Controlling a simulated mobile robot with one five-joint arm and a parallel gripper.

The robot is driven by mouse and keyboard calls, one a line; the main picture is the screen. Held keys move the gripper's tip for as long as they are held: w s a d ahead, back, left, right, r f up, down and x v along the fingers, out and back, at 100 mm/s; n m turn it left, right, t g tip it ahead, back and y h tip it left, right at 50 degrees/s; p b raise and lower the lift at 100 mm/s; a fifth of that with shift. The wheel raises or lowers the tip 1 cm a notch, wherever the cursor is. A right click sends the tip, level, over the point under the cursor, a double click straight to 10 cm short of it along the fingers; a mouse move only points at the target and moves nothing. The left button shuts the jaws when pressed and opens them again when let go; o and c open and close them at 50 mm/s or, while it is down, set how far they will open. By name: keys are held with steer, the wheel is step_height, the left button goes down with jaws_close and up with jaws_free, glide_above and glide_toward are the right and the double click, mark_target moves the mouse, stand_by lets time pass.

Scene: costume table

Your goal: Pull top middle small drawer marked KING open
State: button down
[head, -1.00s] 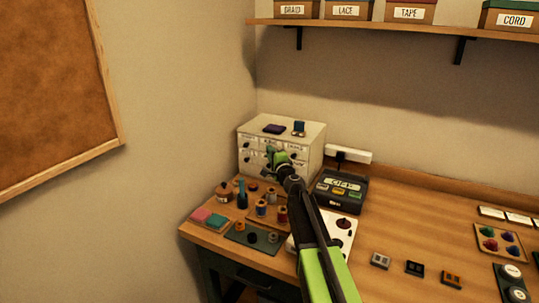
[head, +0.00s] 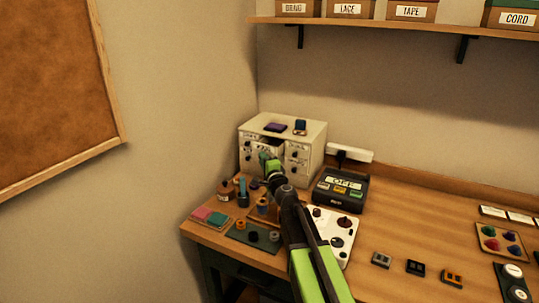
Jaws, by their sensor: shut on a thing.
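The white small-drawer cabinet (head: 312,137) stands at the back left of the table against the wall. Its top middle drawer (head: 268,144) sticks out from the front, with a dark inside showing at its top. My green-tipped gripper (head: 264,160) is at this drawer's front, shut on what appears to be its knob. The gripper hides the knob and most of the drawer's label. The drawers on both sides look closed, with dark knobs and small labels that are too blurred to read.
A dark device (head: 340,187) stands to the right. Bottles and spools crowd the table below my gripper. A white panel (head: 340,222) lies beside my arm.

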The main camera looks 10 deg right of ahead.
steer(key=s+a, duration=0.1)
steer(key=s, duration=0.1)
steer(key=s+a, duration=0.1)
steer(key=shift+s+a, duration=0.35)
steer(key=shift+a, duration=0.05)
steer(key=c, duration=1.3)
jaws_free()
